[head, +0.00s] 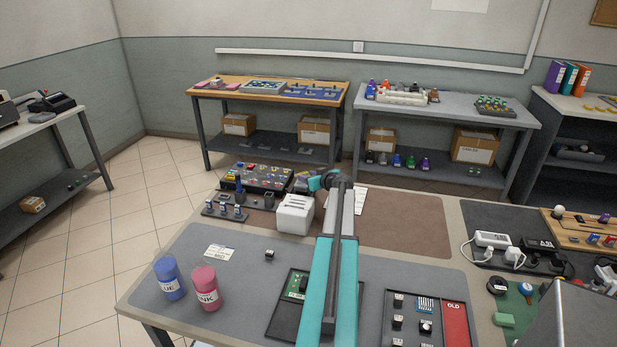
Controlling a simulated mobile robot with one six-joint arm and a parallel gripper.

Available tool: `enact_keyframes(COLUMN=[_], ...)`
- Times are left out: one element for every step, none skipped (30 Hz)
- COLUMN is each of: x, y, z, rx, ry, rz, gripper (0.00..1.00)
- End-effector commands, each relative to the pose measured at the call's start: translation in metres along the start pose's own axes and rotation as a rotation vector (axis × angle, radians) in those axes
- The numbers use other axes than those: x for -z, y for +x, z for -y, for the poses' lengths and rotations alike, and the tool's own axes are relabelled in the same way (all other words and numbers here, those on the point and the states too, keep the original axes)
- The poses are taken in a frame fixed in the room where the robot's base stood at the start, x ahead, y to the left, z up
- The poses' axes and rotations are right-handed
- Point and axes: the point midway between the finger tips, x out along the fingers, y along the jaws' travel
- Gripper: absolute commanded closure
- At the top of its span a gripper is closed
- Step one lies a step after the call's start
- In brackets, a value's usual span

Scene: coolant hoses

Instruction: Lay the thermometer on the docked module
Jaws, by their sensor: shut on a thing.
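My arm rises from the bottom centre of the head view and reaches over the workbench. My gripper's fingers do not show, and the arm may hide them. I cannot make out a thermometer anywhere. A green board (294,286), which may be the docked module, sits in a dark tray (272,322) on the grey mat, left of my arm. My arm covers the right part of that tray.
Blue (170,279) and pink (207,288) jars stand at the bench's left. A white slotted box (295,214) stands behind the grey mat. Small parts and a red panel (455,325) lie right of my arm. The brown mat (410,228) has clear room.

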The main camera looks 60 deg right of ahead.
Motion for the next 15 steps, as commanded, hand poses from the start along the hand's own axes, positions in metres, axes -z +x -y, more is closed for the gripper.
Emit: enact_keyframes(x=[0.0001, -0.0002, -0.0009, -0.0013, -0.0016, -0.0019, -0.0022, -0.0024, -0.0023, -0.0017, -0.0016, -0.0016, -0.0016, -0.0016, -0.0016], y=[0.0000, 0.0002, 0.0005, 0.0006, 0.0008, 0.0009, 0.0010, 0.0011, 0.0011, 0.0009, 0.0008, 0.0009, 0.0009, 0.0009, 0.0009], z=[0.0001, 0.0000, 0.0001, 0.0001, 0.0002, 0.0002, 0.0002, 0.0002, 0.0002, 0.0003, 0.0003, 0.0003, 0.0003, 0.0004, 0.0004], rx=[0.000, 0.000, 0.000, 0.000, 0.000, 0.000, 0.000, 0.000, 0.000, 0.000, 0.000, 0.000, 0.000, 0.000, 0.000], ry=[0.000, 0.000, 0.000, 0.000, 0.000, 0.000, 0.000, 0.000, 0.000, 0.000, 0.000, 0.000, 0.000, 0.000, 0.000], rz=[0.000, 0.000, 0.000, 0.000, -0.001, -0.001, -0.001, -0.001, 0.000, 0.000, 0.000, 0.000, 0.000, 0.000, 0.000], gripper=[0.87, 0.87, 0.87, 0.87, 0.87, 0.87, 0.87, 0.87, 0.63, 0.58, 0.53, 0.46, 0.46, 0.46, 0.46])
